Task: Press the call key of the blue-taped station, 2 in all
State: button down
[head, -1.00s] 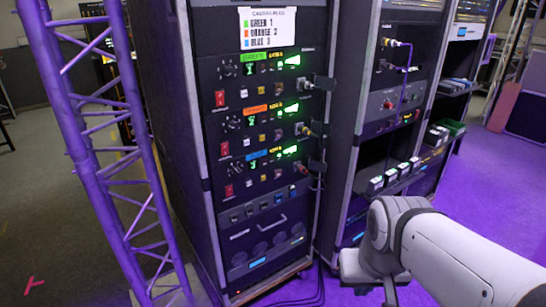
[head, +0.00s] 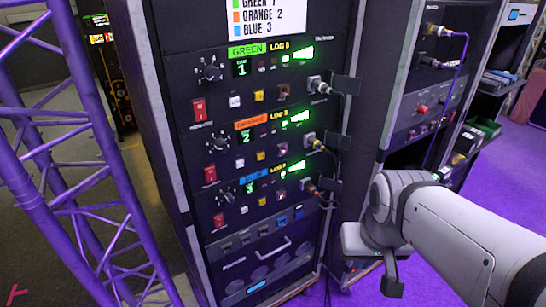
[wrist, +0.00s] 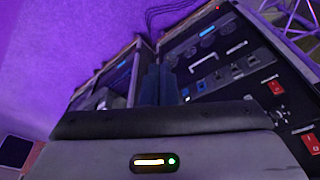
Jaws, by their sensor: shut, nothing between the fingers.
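The blue-taped station (head: 254,175) is the lowest of three similar panels in the rack, below the green-taped and orange-taped ones. Its green display (head: 249,188) seems to read 3. It has a red rocker switch (head: 217,222), a knob, a white key (head: 244,210) and a yellow key (head: 262,202); which is the call key I cannot tell. A cable plugs in at its right end. My gripper (wrist: 158,84) shows in the wrist view as two dark fingers, shut and empty, pointing toward the racks and touching nothing visible. In the head view my arm is right of the station, apart from it.
The green-taped station (head: 247,50) and orange-taped station (head: 254,124) sit above. A colour-number sign (head: 267,17) hangs at the top. A purple truss (head: 75,130) stands left of the rack. A second rack (head: 425,100) stands behind my arm.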

aim_at(262, 202)
jog(key=w+a+f+m+t+b, duration=0.1)
jog(key=w+a+f+t+b, duration=0.3)
jog(key=b, duration=0.7)
jog(key=w+a+f+m+t+b, duration=0.1)
jog(key=w+a+f+t+b, duration=0.4)
jog(key=w+f+t+b, duration=0.3)
jog(key=w+a+f+m+t+h+b, duration=0.1)
jog(key=w+a+f+t+b, duration=0.4)
jog(key=b, duration=1.1)
jog(key=w+f+t, duration=0.1)
jog(key=w+t, duration=0.2)
jog(key=t, duration=0.1)
jog(key=shift+w+a+f, duration=0.15)
jog(key=shift+w+a, duration=0.1)
jog(key=shift+w, duration=0.05)
jog(key=w+a, duration=0.5)
jog(key=w, duration=0.2)
jog(key=shift+w+p, duration=0.15)
jog(key=shift+p, duration=0.3)
